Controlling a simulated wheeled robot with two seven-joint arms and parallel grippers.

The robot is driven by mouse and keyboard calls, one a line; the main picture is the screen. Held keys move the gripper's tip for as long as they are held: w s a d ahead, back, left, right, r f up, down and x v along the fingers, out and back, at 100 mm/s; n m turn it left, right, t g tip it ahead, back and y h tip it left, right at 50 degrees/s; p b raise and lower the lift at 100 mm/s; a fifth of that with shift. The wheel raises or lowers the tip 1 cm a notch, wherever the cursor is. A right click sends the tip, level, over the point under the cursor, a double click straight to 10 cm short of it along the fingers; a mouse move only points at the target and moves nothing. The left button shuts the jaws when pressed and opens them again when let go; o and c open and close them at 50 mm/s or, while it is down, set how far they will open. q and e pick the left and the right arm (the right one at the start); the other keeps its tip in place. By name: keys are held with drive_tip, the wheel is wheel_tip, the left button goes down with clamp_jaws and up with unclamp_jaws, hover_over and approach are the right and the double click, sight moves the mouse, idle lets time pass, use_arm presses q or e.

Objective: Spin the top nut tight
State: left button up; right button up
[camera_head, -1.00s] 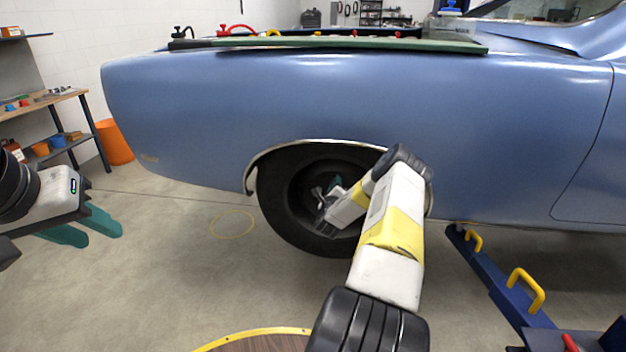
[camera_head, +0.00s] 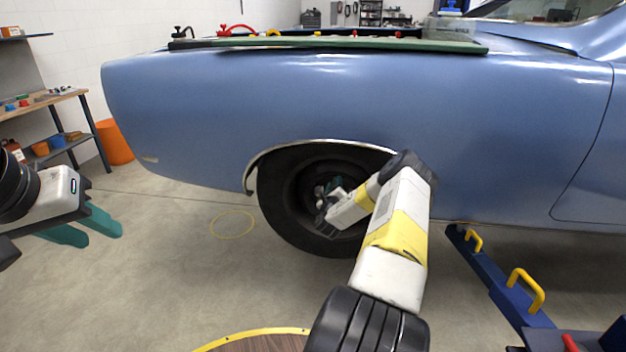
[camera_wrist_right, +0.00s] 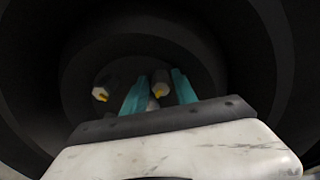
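The wheel (camera_head: 280,210) sits in the arch of the blue car in the head view. My right gripper (camera_head: 328,188) reaches into its dark centre; my forearm hides part of the wheel. In the right wrist view, the two teal fingers of my right gripper (camera_wrist_right: 160,76) are apart. A grey nut with a yellow mark (camera_wrist_right: 160,84) shows between their tips, with narrow gaps at its sides. A second such nut (camera_wrist_right: 102,92) is left of the fingers. A pale piece (camera_wrist_right: 153,103) shows lower between the fingers, partly hidden. My left gripper (camera_head: 92,229) is open and empty, far left.
The blue car body (camera_head: 430,100) is close above and around the wheel. A blue lift arm with yellow handles (camera_head: 500,285) is at the lower right. A round wooden top with a yellow rim (camera_head: 265,340) is at the bottom.

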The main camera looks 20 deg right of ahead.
drive_tip(key=shift+o, duration=0.7)
drive_tip(key=v, duration=0.7)
drive_tip(key=shift+s+a, duration=0.2)
drive_tip(key=shift+s, duration=0.1)
